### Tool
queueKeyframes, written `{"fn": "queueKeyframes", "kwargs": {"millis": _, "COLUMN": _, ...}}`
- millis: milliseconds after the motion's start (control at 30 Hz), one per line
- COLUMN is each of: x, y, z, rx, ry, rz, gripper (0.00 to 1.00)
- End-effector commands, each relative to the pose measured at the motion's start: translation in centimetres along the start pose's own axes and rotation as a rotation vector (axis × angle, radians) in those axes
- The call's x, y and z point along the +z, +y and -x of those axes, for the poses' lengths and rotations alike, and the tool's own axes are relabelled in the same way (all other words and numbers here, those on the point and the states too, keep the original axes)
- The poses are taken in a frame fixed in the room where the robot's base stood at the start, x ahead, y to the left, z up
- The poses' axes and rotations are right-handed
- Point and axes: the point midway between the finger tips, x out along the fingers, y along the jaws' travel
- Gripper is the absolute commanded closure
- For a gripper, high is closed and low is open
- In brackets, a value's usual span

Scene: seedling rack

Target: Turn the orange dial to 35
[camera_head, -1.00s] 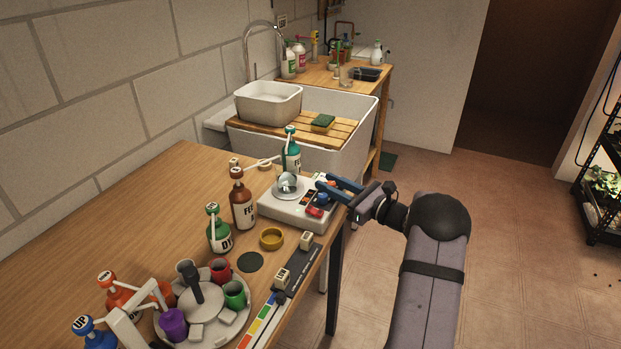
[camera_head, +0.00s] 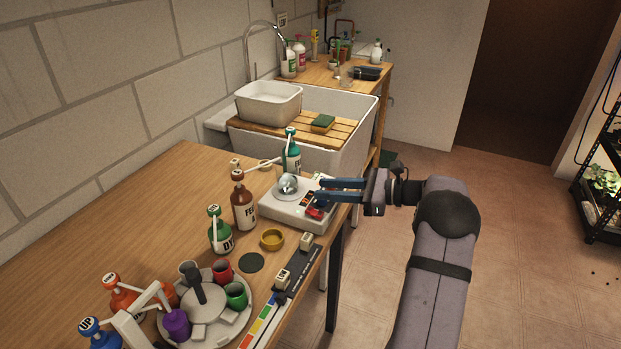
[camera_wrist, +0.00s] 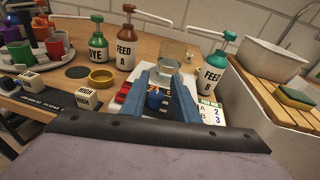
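A white bench device (camera_head: 285,210) with a glass vessel on top stands near the table's right edge. Its dark front panel bears small orange marks (camera_wrist: 154,89), a blue knob (camera_wrist: 153,101) and a red switch (camera_head: 314,213). I cannot make out an orange dial or a reading; my fingers cover part of the panel. My gripper (camera_head: 320,189) reaches in from the right, its two blue fingers apart. In the wrist view the open fingers (camera_wrist: 162,78) straddle the panel area, with the blue knob low between them. Contact cannot be told.
Brown bottle FEED A (camera_head: 243,205), green bottle DYE (camera_head: 220,235) and teal bottle FEED B (camera_wrist: 213,75) stand around the device. A yellow ring (camera_head: 272,239) and a dark strip with blocks (camera_head: 297,272) lie nearer. A round cup tray (camera_head: 240,318) is at front. The sink lies behind.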

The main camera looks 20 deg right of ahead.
Motion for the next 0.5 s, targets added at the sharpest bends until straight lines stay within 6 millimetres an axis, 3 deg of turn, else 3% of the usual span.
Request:
{"fn": "queueKeyframes", "kwargs": {"millis": 33, "x": 0.9, "y": 0.5, "z": -0.8, "rx": 0.049, "ry": 0.033, "rz": 0.014, "gripper": 0.72}}
{"fn": "queueKeyframes", "kwargs": {"millis": 200, "x": 1.6, "y": 1.9, "z": -2.4, "rx": 0.191, "ry": 0.165, "rz": 0.049, "gripper": 0.72}}
{"fn": "queueKeyframes", "kwargs": {"millis": 500, "x": 2.5, "y": 3.1, "z": -3.8, "rx": 0.371, "ry": 0.433, "rz": 0.116, "gripper": 0.72}}
